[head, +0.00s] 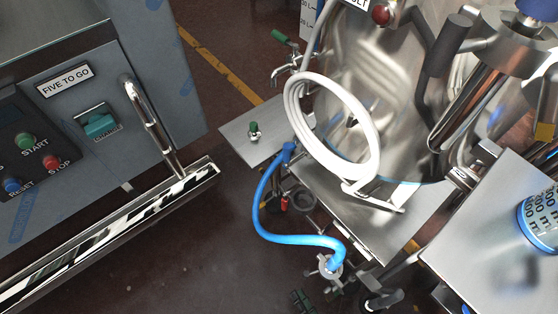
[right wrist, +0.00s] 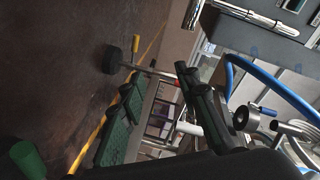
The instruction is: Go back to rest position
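My right gripper (head: 303,300) shows only in part at the bottom edge of the head view, as dark green ridged fingers low over the floor. In the right wrist view, a dark finger (right wrist: 205,105) and green ridged pads (right wrist: 120,130) stand apart with a gap between them, and I see nothing held. Much of this gripper is hidden or cut off. My left gripper is not in view.
A grey control cabinet (head: 125,60) with a chrome handle stands at left. A steel vessel with a coiled white hose (head: 292,105) stands at right. A blue hose (head: 262,215) hangs down near my right gripper. A steel tabletop (head: 475,245) bears a blue container (head: 540,220). Dark floor (head: 170,260) lies open.

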